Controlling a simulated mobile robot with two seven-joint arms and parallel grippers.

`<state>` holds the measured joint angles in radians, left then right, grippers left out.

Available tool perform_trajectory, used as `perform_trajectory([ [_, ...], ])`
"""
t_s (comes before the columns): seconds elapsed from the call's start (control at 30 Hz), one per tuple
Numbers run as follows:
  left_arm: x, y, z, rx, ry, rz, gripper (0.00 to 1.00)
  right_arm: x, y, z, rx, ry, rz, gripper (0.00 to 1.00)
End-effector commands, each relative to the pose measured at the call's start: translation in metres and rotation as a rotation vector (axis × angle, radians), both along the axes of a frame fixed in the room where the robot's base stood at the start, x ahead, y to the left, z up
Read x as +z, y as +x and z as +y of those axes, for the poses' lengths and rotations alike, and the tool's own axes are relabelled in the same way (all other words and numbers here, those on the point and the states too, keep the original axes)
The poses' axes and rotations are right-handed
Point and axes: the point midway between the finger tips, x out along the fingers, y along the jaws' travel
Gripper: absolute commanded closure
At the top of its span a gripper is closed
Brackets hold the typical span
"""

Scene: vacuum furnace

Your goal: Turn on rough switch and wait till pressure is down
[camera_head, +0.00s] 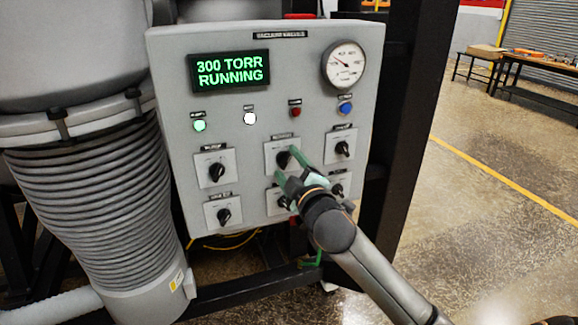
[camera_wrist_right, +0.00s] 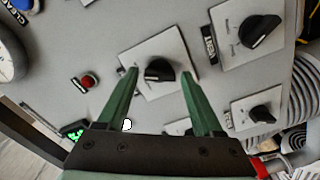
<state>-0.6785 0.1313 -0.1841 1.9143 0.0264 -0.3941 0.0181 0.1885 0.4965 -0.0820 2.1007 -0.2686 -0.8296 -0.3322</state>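The grey control panel (camera_head: 230,140) shows a display (camera_head: 230,70) reading "300 TORR RUNNING" in green. Two rows of black rotary switches sit below it. The upper middle switch (camera_head: 283,159) has a label too small to read surely; I cannot confirm it is the rough switch. My right gripper (camera_head: 287,161) is at this switch. In the right wrist view the switch knob (camera_wrist_right: 159,70) lies between the two green fingertips of the right gripper (camera_wrist_right: 161,73), with gaps on both sides. My left gripper is not in view.
A round pressure gauge (camera_head: 344,65) is at the panel's upper right. A green light (camera_head: 199,125) is lit; white (camera_head: 250,118), red (camera_head: 295,112) and blue (camera_head: 345,108) ones sit beside it. A ribbed hose (camera_head: 95,190) stands left. A table (camera_head: 540,85) is far right.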

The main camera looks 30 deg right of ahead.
Motion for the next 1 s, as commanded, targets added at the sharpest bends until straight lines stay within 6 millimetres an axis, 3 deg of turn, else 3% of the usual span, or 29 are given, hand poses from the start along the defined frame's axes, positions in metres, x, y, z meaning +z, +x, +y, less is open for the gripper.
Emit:
perform_trajectory([
  [0.1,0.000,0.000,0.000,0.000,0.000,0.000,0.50,0.000,0.000,0.000,0.000,-0.001,0.000,0.20],
  [0.47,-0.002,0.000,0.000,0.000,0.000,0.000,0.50,-0.001,-0.007,0.002,0.001,-0.003,0.000,0.20],
  [0.67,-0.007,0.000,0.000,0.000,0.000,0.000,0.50,-0.002,-0.037,0.009,0.001,-0.003,0.001,0.20],
  [0.97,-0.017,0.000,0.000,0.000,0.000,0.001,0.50,-0.002,-0.098,0.024,0.002,-0.001,0.001,0.20],
  [1.0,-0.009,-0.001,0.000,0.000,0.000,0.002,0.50,0.003,-0.102,0.024,-0.001,0.001,0.004,0.20],
])
